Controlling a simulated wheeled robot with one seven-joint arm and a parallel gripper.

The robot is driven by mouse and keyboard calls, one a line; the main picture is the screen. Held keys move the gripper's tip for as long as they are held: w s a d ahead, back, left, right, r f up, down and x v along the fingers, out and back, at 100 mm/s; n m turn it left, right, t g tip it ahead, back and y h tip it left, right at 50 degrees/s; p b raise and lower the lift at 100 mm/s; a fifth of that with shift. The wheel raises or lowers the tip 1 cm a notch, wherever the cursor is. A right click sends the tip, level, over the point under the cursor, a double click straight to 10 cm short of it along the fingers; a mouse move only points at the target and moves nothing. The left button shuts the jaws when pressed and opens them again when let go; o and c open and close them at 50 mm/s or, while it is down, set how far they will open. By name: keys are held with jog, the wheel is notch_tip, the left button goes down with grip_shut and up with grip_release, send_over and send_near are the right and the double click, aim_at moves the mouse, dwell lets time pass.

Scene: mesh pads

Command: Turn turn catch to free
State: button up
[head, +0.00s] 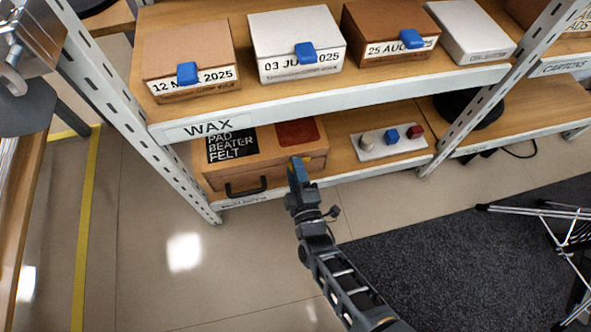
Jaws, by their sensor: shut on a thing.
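A wooden box (215,178) with a black "PAD BEATER FELT" label, a dark red patch on top and a black front handle (246,186) sits on the lower shelf. My gripper (296,165) reaches up from below to the right part of the box's front, right of the handle. It is shut there on what appears to be the turn catch. The fingers hide the catch, so its angle cannot be told. The box looks closed.
A pale panel with white, blue and red knobs (391,134) lies to the right on the lower shelf (345,124). The upper shelf (235,102) overhangs, holding several dated boxes. A white upright (105,100) stands left.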

jog(key=shift+n, duration=0.3)
jog(key=o, duration=1)
jog(key=shift+o, duration=0.2)
jog(key=p+v, duration=0.2)
jog(key=v, duration=0.5)
jog(key=shift+s+p, duration=0.35)
jog(key=shift+s, duration=0.05)
jog(key=shift+d+r, duration=0.1)
